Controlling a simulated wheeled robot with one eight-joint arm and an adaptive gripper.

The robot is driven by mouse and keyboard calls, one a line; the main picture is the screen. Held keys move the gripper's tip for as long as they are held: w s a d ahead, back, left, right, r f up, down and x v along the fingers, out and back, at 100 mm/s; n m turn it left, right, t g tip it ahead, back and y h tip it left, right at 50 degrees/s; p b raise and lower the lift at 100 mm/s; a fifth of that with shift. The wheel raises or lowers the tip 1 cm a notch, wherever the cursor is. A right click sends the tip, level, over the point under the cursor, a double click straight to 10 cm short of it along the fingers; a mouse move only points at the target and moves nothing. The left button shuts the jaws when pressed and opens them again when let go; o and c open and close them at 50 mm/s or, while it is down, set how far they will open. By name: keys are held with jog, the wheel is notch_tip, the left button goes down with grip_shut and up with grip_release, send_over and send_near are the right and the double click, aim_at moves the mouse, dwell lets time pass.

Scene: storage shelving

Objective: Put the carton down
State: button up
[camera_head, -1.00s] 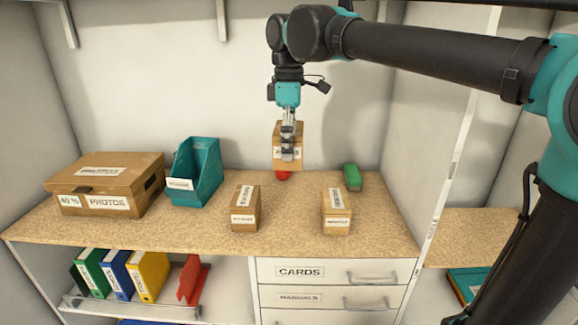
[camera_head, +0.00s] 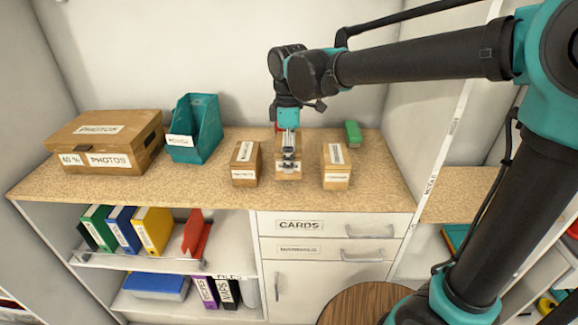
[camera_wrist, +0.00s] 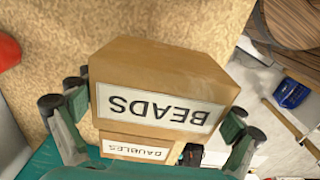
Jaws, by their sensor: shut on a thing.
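A small brown carton (camera_head: 288,172) is in my gripper (camera_head: 289,161) at the worktop. It is between two similar cartons, one on the left (camera_head: 245,165) and one on the right (camera_head: 336,167). In the wrist view the carton (camera_wrist: 195,66) carries a white "BEADS" label and a "BAUBLES" label, upside down in the picture. My gripper's fingers (camera_wrist: 155,112) are on either side of it, shut on it. The carton is low over the speckled worktop (camera_head: 215,190); I cannot tell whether its base touches.
A red object (camera_head: 278,127) and a green block (camera_head: 353,133) are behind. A teal file holder (camera_head: 195,130) and a large "PHOTOS" box (camera_head: 105,143) stand left. Drawers (camera_head: 300,226) are below the worktop's front edge. A round wooden top (camera_head: 362,302) is in front.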

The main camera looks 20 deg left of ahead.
jog(key=shift+f, duration=1.85)
jog(key=shift+f, duration=0.1)
jog(key=o, duration=1.1)
notch_tip(320, 180, up, 12)
jog(key=shift+r, duration=0.15)
